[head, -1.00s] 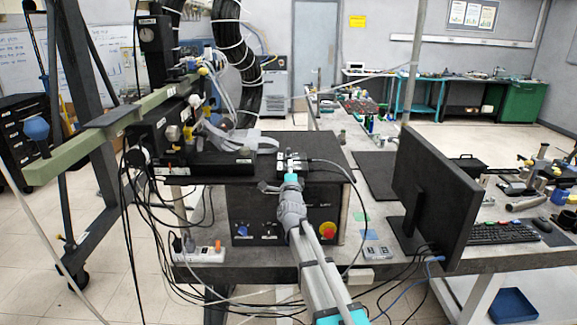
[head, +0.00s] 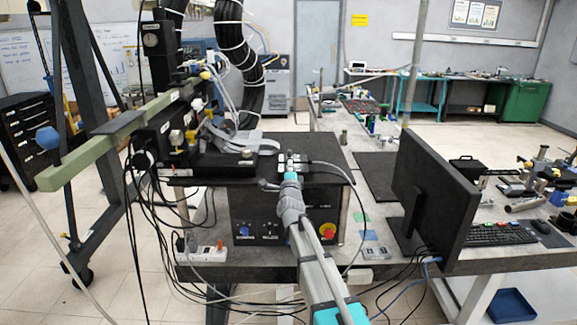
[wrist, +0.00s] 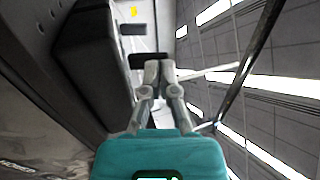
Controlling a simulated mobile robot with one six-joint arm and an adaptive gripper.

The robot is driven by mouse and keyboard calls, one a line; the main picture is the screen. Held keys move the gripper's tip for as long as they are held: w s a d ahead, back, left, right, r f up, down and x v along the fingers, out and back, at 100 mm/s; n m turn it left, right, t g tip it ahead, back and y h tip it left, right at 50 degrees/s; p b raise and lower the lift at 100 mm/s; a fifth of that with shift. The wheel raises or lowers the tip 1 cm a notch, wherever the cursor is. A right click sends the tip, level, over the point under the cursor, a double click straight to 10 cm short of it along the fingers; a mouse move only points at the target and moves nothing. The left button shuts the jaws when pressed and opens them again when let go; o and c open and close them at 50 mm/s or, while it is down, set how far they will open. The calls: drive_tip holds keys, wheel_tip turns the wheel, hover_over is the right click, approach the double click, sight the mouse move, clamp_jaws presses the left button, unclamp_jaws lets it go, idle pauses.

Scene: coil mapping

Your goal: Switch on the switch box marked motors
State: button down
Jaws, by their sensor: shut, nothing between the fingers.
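My gripper (wrist: 158,66) is shut and empty in the wrist view, its grey fingertips together in front of its teal body. A dark bar (wrist: 148,60) shows just past the tips; I cannot tell whether they touch it. In the head view the teal end of my gripper (head: 290,177) is at the front of the black bench top. Small switch boxes (head: 297,166) with pale tops sit there, right at the gripper and partly hidden by it. Their labels are too small to read, so I cannot tell which is marked motors or how its switch stands.
A black panel with knobs and a red round button (head: 327,231) is below the bench top. A monitor (head: 437,195) stands to the right. A green beam (head: 120,140) and cables are at the left. A white power strip (head: 203,254) lies at the front edge.

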drive_tip(key=shift+w+a+r, duration=0.15)
drive_tip(key=shift+w+r, duration=0.05)
drive_tip(key=shift+w+r+p, duration=0.5)
drive_tip(key=shift+w+p, duration=0.15)
drive_tip(key=shift+s, duration=0.15)
drive_tip(key=shift+s+r+p, duration=0.35)
drive_tip(key=shift+s, duration=0.15)
drive_tip(key=s+r+p, duration=0.5)
drive_tip(key=s, duration=0.6)
drive_tip(key=shift+s+a, duration=0.2)
drive_tip(key=shift+a, duration=0.1)
